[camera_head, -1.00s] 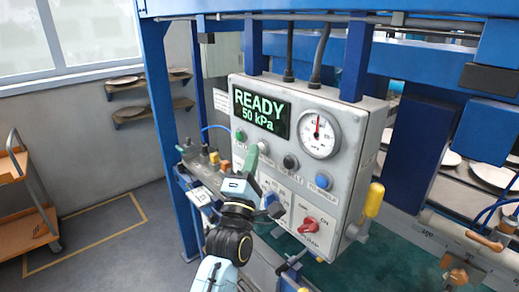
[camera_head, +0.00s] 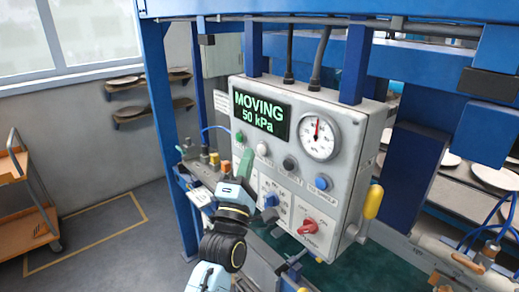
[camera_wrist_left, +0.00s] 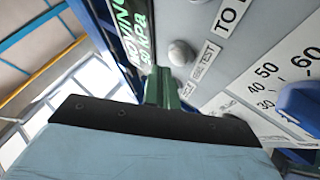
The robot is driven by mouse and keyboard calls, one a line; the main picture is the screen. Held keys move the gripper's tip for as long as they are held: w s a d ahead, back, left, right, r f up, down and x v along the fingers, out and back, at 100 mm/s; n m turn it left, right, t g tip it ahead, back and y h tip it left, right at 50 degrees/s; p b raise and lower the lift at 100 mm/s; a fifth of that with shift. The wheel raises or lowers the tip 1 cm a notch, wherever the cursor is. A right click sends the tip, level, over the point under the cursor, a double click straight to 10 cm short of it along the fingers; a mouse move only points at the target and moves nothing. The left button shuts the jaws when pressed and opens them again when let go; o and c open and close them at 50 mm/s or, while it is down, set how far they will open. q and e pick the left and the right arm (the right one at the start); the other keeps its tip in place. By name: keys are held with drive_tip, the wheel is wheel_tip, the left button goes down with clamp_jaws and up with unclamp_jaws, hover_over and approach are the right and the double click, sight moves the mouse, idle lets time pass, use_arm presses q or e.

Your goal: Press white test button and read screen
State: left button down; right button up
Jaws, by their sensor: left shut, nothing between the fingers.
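The grey-white control box has a dark screen (camera_head: 262,113) that reads "MOVING 50 kPa" in green letters. The white button (camera_head: 262,149) sits below the screen; in the left wrist view the white button (camera_wrist_left: 181,53) shows beside a label reading "TEST". My left gripper (camera_head: 246,161) has green fingers shut with nothing between them. Its tips are left of and a little below the white button, apart from it in the head view. In the left wrist view the gripper (camera_wrist_left: 161,86) points up toward the panel, below the button. My right gripper is not in view.
The panel also holds a round gauge (camera_head: 319,138), a black button (camera_head: 289,162), a blue button (camera_head: 322,182) and a red switch (camera_head: 308,226). A yellow handle (camera_head: 373,201) sticks out at its right. Blue frame posts (camera_head: 168,130) stand around it. Open floor lies at left.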

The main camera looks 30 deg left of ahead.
use_arm(q)
drive_tip(key=shift+s+a+p, duration=0.25)
drive_tip(key=shift+s+a, duration=0.05)
drive_tip(key=shift+s, duration=0.45)
drive_tip(key=shift+s+a+p, duration=0.2)
drive_tip(key=shift+s+a, duration=0.15)
drive_tip(key=shift+s, duration=0.45)
drive_tip(key=shift+s+a+p, duration=0.25)
drive_tip(key=shift+s+a, duration=0.05)
drive_tip(key=shift+s, duration=0.45)
